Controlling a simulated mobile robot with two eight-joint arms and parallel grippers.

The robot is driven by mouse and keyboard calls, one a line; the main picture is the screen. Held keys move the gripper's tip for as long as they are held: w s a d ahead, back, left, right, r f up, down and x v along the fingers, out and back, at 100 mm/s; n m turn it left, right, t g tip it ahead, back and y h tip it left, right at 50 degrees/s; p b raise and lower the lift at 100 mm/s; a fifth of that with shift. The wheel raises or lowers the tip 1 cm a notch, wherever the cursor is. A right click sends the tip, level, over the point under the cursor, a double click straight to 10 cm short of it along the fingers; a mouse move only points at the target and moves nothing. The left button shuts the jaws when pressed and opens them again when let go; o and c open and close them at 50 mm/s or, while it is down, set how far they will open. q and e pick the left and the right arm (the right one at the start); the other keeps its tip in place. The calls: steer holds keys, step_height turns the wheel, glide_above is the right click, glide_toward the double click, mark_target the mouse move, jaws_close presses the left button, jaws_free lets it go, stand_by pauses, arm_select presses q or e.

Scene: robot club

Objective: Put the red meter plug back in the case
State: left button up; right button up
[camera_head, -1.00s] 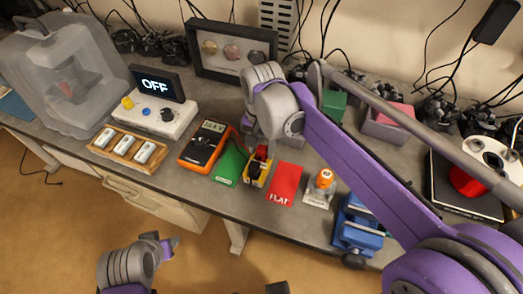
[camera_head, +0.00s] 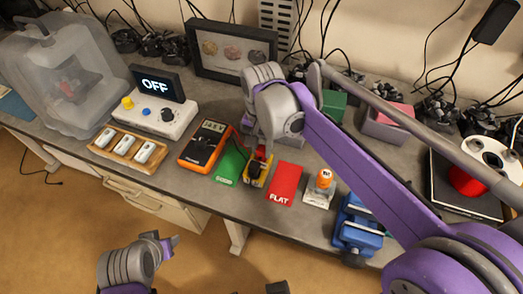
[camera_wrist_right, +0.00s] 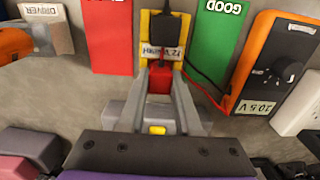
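The red meter plug (camera_wrist_right: 159,80) stands at the yellow test block (camera_wrist_right: 162,52), with a black plug or connector (camera_wrist_right: 168,28) beside it. The block also shows in the head view (camera_head: 252,183). A thin red lead runs to the orange meter (camera_head: 203,144), also in the wrist view (camera_wrist_right: 277,62). My right gripper (camera_wrist_right: 160,78) has a finger on each side of the red plug; whether they grip it is unclear. My left gripper (camera_head: 168,244) hangs in front of the bench, its finger opening unclear. I cannot tell which thing is the case.
A green GOOD card (camera_head: 230,165) and a red FLAT card (camera_head: 284,184) flank the block. An orange-topped driver stand (camera_head: 320,188) and a blue vise (camera_head: 357,230) are to the right. A wooden tray (camera_head: 128,150) and a translucent box (camera_head: 62,75) are at left.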

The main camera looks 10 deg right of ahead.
mark_target(262, 148)
jaws_close()
arm_select(q)
steer(key=shift+w+r+p, duration=0.25)
steer(key=shift+r+p, duration=0.55)
steer(key=shift+r, duration=0.2)
arm_select(e)
steer(key=shift+r, duration=1.2)
steer(key=shift+r+p, duration=1)
steer(key=shift+r, duration=0.65)
arm_select(q)
steer(key=r, duration=0.1)
steer(key=w+r, duration=0.1)
steer(key=shift+r, duration=0.3)
